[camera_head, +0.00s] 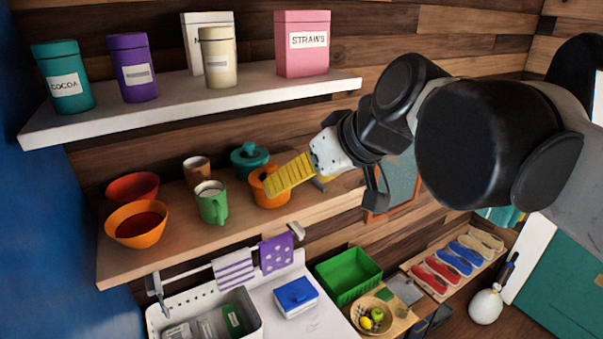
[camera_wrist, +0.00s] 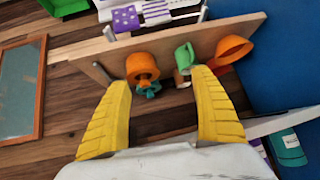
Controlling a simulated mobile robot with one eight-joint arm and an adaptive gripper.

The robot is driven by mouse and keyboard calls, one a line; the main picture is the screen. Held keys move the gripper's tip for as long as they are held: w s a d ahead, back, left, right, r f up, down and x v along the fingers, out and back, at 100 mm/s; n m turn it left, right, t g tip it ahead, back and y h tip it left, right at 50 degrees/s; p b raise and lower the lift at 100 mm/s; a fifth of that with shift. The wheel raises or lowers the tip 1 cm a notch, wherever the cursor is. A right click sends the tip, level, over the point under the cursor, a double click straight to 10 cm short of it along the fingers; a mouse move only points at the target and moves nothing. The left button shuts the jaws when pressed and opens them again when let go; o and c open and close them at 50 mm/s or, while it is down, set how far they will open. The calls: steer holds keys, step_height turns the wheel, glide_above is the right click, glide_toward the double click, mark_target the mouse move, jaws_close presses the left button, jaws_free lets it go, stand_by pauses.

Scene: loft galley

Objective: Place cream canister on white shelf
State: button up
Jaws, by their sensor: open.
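The cream canister (camera_head: 218,60) stands upright on the white shelf (camera_head: 190,111), in front of a white box and between the purple canister and the pink straws box. Nothing holds it. My gripper (camera_head: 288,176) is open and empty, below and to the right of the canister, in front of the lower wooden shelf. In the wrist view the yellow fingers (camera_wrist: 161,80) are spread wide apart with nothing between them. The cream canister does not show in the wrist view; part of the white shelf (camera_wrist: 262,126) does.
A teal cocoa canister (camera_head: 63,78), purple canister (camera_head: 132,68) and pink straws box (camera_head: 302,45) share the white shelf. The wooden shelf (camera_head: 125,262) below holds orange bowls (camera_head: 137,224), a green mug (camera_head: 212,204) and an orange pot (camera_head: 265,190) near my fingers.

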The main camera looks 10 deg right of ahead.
steer(key=s+d+f+m+h, duration=0.2)
steer(key=s+f, duration=0.3)
steer(key=f, duration=0.4)
steer(key=s+d+f+m+g+h, duration=0.1)
steer(key=s+d+f, duration=0.3)
steer(key=f, duration=0.5)
steer(key=shift+s+d+f+m+h, duration=0.35)
steer(key=shift+d+f+m+h, duration=0.05)
steer(key=shift+d+h, duration=0.1)
step_height(320, 180, down, 39)
steer(key=b, duration=3.9)
steer(key=shift+r, duration=0.1)
